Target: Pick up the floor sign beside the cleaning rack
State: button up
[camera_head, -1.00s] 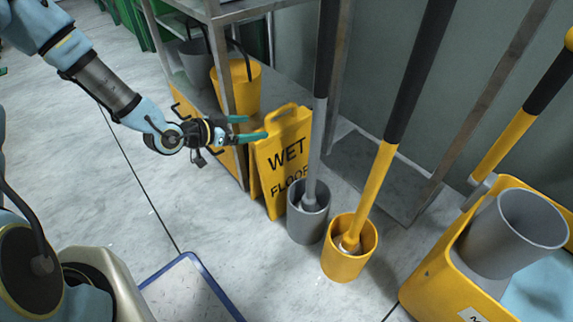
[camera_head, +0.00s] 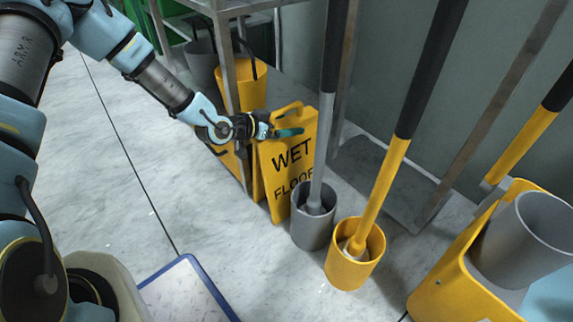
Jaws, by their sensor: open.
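The yellow floor sign (camera_head: 291,176), lettered "WET FLOOR", stands upright on the floor with a handle loop at its top. It stands beside a metal rack (camera_head: 229,60). My gripper (camera_head: 290,132) is at the upper part of the sign, just below its handle. Its teal fingers lie across the sign's top and overlap in this view, so the gap between them is hard to see. I cannot tell whether they touch the sign. A grey holder with a grey-handled tool hides part of the sign's lower right.
The grey holder (camera_head: 312,226) and a yellow holder (camera_head: 355,268) with tall handles stand close at the sign's right. A yellow cart (camera_head: 450,262) is at right. A blue-edged board (camera_head: 187,290) lies in front. Open floor (camera_head: 150,160) is at left.

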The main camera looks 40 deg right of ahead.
grip_shut()
dwell(0.8)
jog(key=shift+r, duration=0.1)
